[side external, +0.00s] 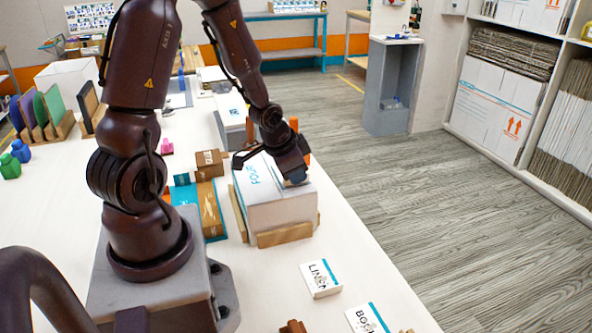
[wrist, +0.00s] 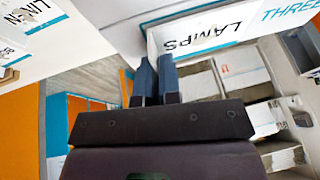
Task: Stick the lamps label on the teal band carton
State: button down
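The lamps label (wrist: 212,32), a white card with dark lettering and a teal edge stripe, lies just ahead of my fingertips in the wrist view. A white carton (side external: 285,218) with teal lettering stands in a wooden holder on the table in the side view. My gripper (side external: 298,177) is low at the carton's upper right edge. In the wrist view my gripper (wrist: 157,62) has its two blue fingers close together, tips overlapping the label's left end. I see nothing clearly held between them. The label's contact with the carton is hidden in the side view.
A linen label (side external: 320,279) and another white label (side external: 367,319) lie on the table's front part. A teal-and-brown carton (side external: 211,212) and a small brown box (side external: 209,160) stand left of the white carton. Floor is open beyond the table's right edge.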

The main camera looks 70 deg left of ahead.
jog(key=c, duration=1.2)
grip_release()
jog(key=shift+c, duration=0.2)
jog(key=shift+v, duration=1.9)
jog(key=s+d+r+n+g, duration=0.1)
jog(key=s+d+r+n, duration=0.3)
jog(key=r, duration=0.5)
jog(key=s+d+r+m+t+h, duration=0.1)
jog(key=s+d+r+m+t, duration=0.1)
jog(key=d+r, duration=0.7)
jog(key=s+d+m, duration=0.1)
jog(key=d, duration=0.1)
jog(key=shift+s+d+r+m+h, duration=0.25)
jog(key=shift+s+d+m+h, duration=0.05)
jog(key=shift+s+d, duration=0.1)
